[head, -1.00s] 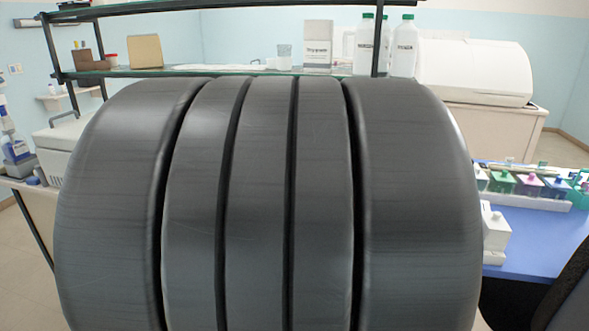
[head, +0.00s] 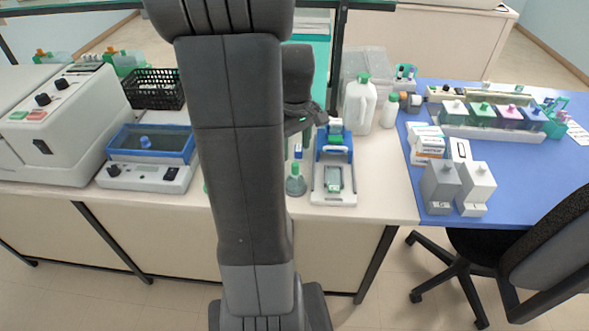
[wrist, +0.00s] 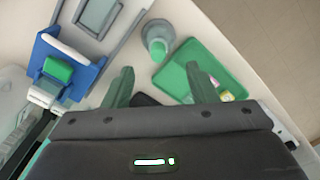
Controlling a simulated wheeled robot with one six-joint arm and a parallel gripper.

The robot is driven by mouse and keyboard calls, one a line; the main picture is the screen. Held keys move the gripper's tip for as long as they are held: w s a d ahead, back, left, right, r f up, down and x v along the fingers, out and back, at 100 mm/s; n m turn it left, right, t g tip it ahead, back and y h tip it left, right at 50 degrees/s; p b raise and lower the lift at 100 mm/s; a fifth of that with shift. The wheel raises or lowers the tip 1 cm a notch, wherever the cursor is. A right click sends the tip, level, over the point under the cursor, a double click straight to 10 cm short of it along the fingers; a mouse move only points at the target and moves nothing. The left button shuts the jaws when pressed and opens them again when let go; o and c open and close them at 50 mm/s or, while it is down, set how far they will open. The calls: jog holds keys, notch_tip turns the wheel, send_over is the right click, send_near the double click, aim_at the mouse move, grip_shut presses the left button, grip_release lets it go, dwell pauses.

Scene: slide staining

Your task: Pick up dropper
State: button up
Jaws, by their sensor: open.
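I cannot make out a dropper for certain. A small grey conical bottle with a green top (head: 296,182) stands upright on the beige bench. A round grey vessel (wrist: 157,40), probably the same bottle, shows from above in the wrist view, ahead of my fingertips and apart from them. My gripper (wrist: 161,78) is open with two green fingers spread and nothing seen between them. A green tray (wrist: 226,72) with small items lies below, partly hidden by the right finger. In the head view, my gripper (head: 303,124) is partly hidden by my arm.
A blue and white device (head: 334,165) stands right of the bottle; it also shows in the wrist view (wrist: 62,65). White bottles (head: 359,103), a blue staining basin (head: 150,143), a black basket (head: 155,90) and grey and white boxes (head: 440,186) stand around. A chair (head: 545,255) is at right.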

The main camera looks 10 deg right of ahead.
aim_at(295, 164)
jog(key=shift+w+f+p, duration=0.15)
jog(key=shift+f+p, duration=0.4)
jog(key=shift+f, duration=3.4)
jog(key=shift+c, duration=0.2)
jog(key=c, duration=1)
